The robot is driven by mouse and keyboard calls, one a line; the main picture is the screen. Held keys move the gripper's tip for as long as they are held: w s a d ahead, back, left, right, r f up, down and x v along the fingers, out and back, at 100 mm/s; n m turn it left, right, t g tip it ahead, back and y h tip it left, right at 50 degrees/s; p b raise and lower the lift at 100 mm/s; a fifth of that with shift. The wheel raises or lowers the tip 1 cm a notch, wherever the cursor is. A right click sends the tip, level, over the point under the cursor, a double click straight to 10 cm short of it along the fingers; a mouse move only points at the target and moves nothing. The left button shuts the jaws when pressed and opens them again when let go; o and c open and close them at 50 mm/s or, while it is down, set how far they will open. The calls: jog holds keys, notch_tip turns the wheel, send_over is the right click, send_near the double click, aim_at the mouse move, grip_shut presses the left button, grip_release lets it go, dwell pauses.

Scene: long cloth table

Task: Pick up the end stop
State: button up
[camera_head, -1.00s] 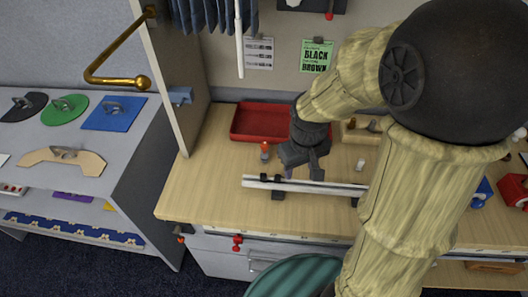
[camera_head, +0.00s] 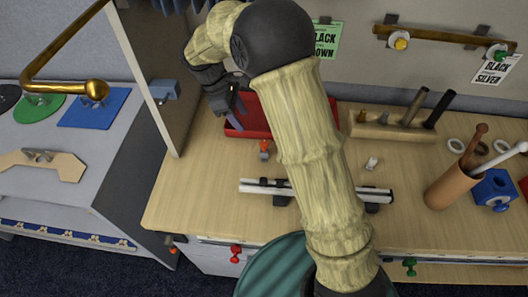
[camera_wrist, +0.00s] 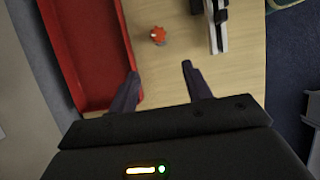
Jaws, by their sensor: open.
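My gripper (camera_head: 236,108) is open and empty, fingers pointing down near the front left of the red tray (camera_head: 236,131). In the wrist view the two fingertips (camera_wrist: 160,72) are apart, the left one by the tray's rim. A small piece with an orange-red knob (camera_head: 264,148) stands on the bench in front of the tray; in the wrist view the knob (camera_wrist: 157,35) lies beyond the gap between the fingers, untouched. A silver rail (camera_head: 345,191) with dark blocks (camera_head: 266,183) lies nearer the front. I cannot tell for certain which piece is the end stop.
A small pale fitting (camera_head: 371,163) stands behind the rail. A wooden block with pegs (camera_head: 385,124) and a brown cup of rods (camera_head: 449,187) are to the right. An upright panel (camera_head: 150,75) bounds the left. Bench left of the rail is clear.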

jog(key=p, duration=0.1)
send_near(262, 150)
jog(key=x, duration=0.4)
jog(key=shift+s+d+f, duration=0.1)
jog(key=shift+d+f, duration=0.2)
jog(key=x, duration=0.6)
jog(key=shift+p, duration=0.35)
jog(key=shift+a, duration=0.1)
jog(key=shift+r, duration=0.1)
jog(key=c, duration=1.1)
jog(key=shift+o, duration=0.2)
jog(key=shift+r, duration=0.1)
